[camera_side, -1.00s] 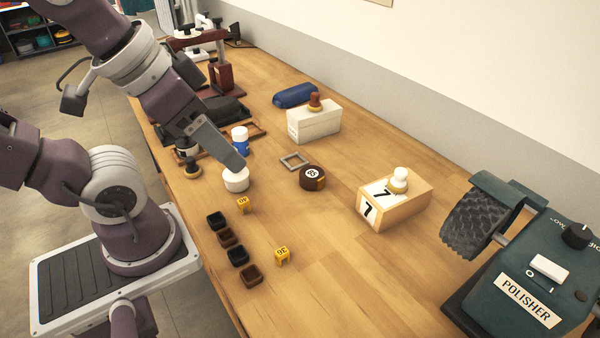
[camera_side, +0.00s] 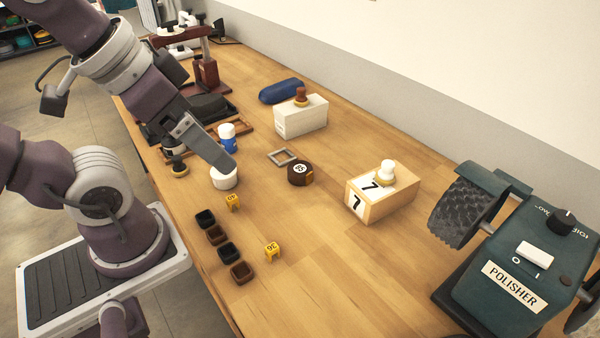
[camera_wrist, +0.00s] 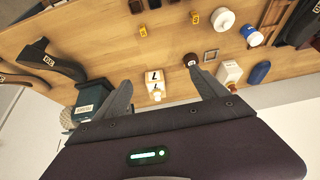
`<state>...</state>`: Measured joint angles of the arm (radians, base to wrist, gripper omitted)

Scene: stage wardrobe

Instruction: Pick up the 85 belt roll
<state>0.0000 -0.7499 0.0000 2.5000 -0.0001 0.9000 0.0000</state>
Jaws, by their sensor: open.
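The 85 belt roll (camera_side: 300,173) is a dark brown roll with a white round "85" label on top and a lighter brown patch on its side. It lies flat on the table; in the wrist view it shows as a dark roll (camera_wrist: 190,60) beside one fingertip. My gripper (camera_side: 231,167) is above the table, left of the roll in the side view, its tip overlapping a white round container (camera_side: 223,178). In the wrist view my gripper (camera_wrist: 164,88) has its two fingers wide apart with nothing held between them.
A square metal frame (camera_side: 283,156) lies just behind the roll. A wooden "7" box (camera_side: 382,202) stands to its right, a white box (camera_side: 300,120) behind. Yellow number tags (camera_side: 271,250) and small dark trays (camera_side: 228,252) are in front. The polisher (camera_side: 515,270) stands far right.

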